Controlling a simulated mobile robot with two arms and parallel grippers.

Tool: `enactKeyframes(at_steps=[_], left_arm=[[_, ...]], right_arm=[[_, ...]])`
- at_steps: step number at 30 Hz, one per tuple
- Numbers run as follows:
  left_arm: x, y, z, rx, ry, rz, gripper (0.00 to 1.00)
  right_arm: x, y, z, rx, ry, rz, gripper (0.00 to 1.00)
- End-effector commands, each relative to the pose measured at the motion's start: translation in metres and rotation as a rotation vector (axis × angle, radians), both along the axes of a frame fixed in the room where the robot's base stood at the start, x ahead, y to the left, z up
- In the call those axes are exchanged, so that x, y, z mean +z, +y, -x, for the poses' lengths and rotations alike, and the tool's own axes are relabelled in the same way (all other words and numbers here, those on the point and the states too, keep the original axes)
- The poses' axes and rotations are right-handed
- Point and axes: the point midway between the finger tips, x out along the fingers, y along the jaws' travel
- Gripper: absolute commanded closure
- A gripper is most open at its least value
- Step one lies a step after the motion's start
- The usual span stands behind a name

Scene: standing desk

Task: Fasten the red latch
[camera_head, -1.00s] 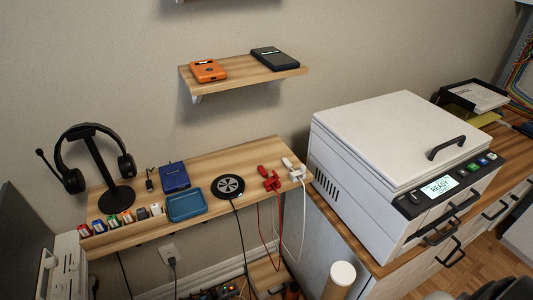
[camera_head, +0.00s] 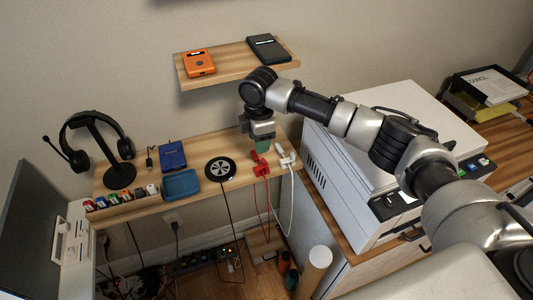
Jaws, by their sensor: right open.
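The red latch (camera_head: 261,168) sits near the right front edge of the wooden shelf desk, with a red cord hanging down from it. A similar white latch (camera_head: 286,156) with a white cord is just to its right. My right gripper (camera_head: 262,146) comes in from the right and points down just above and behind the red latch. It is open; its fingers are small and partly hidden, and I cannot tell whether they touch the latch. Whether the latch is open or closed is too small to tell. My left gripper is not in view.
A black round charging pad (camera_head: 220,168), a blue tray (camera_head: 181,185), a blue box (camera_head: 172,155) and a headset stand (camera_head: 120,175) are on the desk (camera_head: 215,192). A white printer (camera_head: 345,185) stands close on the right. An upper shelf (camera_head: 228,78) holds an orange device (camera_head: 199,63).

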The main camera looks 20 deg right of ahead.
Motion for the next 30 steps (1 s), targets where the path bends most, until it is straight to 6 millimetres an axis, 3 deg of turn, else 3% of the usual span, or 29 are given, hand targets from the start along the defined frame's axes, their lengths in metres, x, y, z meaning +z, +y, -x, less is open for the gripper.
enactKeyframes(at_steps=[3,7,21,30], left_arm=[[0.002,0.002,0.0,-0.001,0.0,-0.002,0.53],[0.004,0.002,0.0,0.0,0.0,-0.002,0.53],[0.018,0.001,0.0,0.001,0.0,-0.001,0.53],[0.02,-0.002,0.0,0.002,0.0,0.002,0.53]], right_arm=[[0.017,-0.01,-0.007,0.015,0.005,0.019,0.55],[0.012,-0.012,-0.007,0.018,0.011,0.023,0.55],[-0.069,-0.012,-0.007,0.015,0.009,0.022,0.55],[-0.089,-0.012,-0.007,0.015,0.006,0.021,0.55]])
